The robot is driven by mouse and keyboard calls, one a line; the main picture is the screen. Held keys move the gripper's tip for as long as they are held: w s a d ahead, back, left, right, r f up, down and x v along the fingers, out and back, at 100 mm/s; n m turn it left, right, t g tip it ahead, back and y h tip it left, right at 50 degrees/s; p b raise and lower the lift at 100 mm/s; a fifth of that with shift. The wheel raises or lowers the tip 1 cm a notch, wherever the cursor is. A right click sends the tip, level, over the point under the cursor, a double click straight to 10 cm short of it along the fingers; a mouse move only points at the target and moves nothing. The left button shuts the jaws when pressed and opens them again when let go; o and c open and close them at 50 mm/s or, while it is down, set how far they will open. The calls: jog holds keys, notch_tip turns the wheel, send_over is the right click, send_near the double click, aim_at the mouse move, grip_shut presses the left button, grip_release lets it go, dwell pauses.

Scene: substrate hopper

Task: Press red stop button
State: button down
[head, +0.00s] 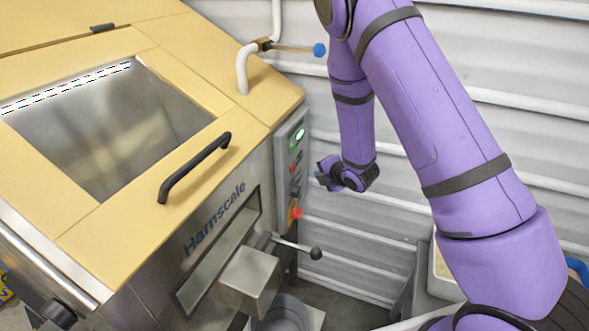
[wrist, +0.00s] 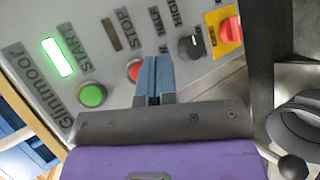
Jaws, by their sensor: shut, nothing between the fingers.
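The red stop button (wrist: 134,71) sits on the grey control panel (wrist: 75,22) below the STOP label, and the panel also shows on the hopper's right side in the head view (head: 284,145). My gripper (wrist: 154,78) is shut and empty, with its blue fingertips just right of the stop button in the wrist view, overlapping its right edge. In the head view my gripper (head: 322,174) is right of the panel with a visible gap. The green START button (wrist: 92,95) is left of the stop button.
A black knob (wrist: 188,47) and a red switch (wrist: 229,30) on yellow are farther right on the panel. A black-knobbed lever (head: 298,247) sticks out below my gripper. A blue-ended lever (head: 295,48) is above. A corrugated wall (head: 340,232) stands behind.

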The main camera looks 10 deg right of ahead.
jog(key=shift+w+a, duration=0.7)
jog(key=shift+a, duration=0.25)
jog(key=shift+w+a, duration=0.65)
jog(key=shift+a, duration=0.4)
dwell(0.7)
jog(key=shift+w+a, duration=0.15)
jog(key=shift+w, duration=0.05)
jog(key=shift+w+a, duration=0.25)
jog(key=shift+a, duration=0.1)
dwell(0.8)
dwell(0.4)
jog(key=shift+s+d, duration=0.5)
jog(key=shift+d, duration=0.15)
jog(key=shift+d, duration=0.1)
jog(key=s+d, duration=0.1)
jog(key=d, duration=0.1)
jog(key=s+d, duration=0.2)
dwell(0.3)
